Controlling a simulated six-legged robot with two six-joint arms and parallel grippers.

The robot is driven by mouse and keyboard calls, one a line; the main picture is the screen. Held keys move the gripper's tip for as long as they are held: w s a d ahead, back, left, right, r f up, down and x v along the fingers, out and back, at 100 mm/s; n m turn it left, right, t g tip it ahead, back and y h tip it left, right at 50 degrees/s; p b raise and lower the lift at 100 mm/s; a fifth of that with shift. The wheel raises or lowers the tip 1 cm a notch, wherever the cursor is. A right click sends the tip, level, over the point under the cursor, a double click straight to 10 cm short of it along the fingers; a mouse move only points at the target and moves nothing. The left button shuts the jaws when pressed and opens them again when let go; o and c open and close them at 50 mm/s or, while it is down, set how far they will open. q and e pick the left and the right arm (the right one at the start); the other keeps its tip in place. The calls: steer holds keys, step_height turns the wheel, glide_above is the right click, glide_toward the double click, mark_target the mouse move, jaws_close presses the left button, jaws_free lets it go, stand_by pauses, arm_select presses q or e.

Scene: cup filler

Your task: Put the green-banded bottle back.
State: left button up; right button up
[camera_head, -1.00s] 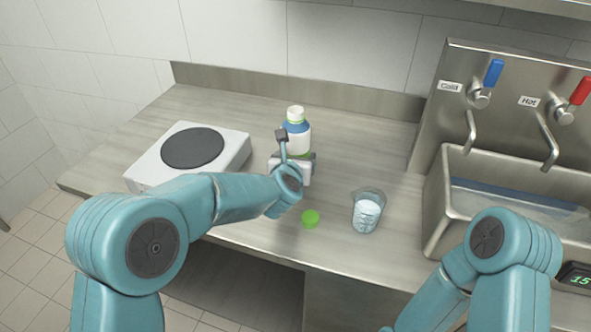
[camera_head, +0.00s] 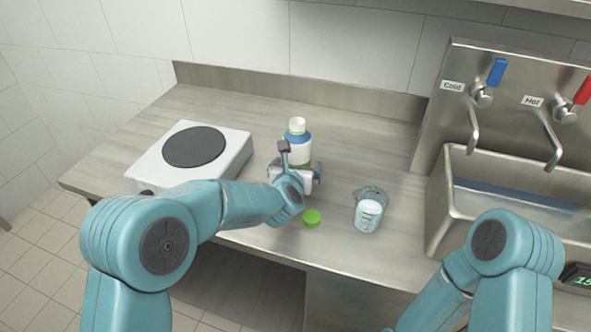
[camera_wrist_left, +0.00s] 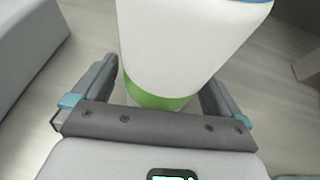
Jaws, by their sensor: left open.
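The green-banded bottle (camera_head: 298,143) stands upright on the counter, white with a blue shoulder and a white neck. In the left wrist view the bottle (camera_wrist_left: 185,50) shows its green band low down, between the two fingers. My left gripper (camera_head: 295,172) is open around the lower part of the bottle. In the left wrist view a gap shows between the bottle and the fingers of the left gripper (camera_wrist_left: 160,95).
A clear measuring cup (camera_head: 369,212) with pale contents stands right of the cap. A white hot plate (camera_head: 233,160) with a dark disc is at left. The sink (camera_head: 440,205) with cold and hot taps is at right. The counter behind the bottle is clear.

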arm_select(q)
steer(key=shift+s+r, duration=0.2)
steer(key=b+v, duration=0.2)
steer(key=v, duration=0.8)
steer(key=shift+s, duration=0.15)
steer(key=shift+s+a+r, duration=0.15)
steer(key=shift+s+r, duration=0.15)
steer(key=shift+s, duration=0.3)
steer(key=shift+w, duration=0.1)
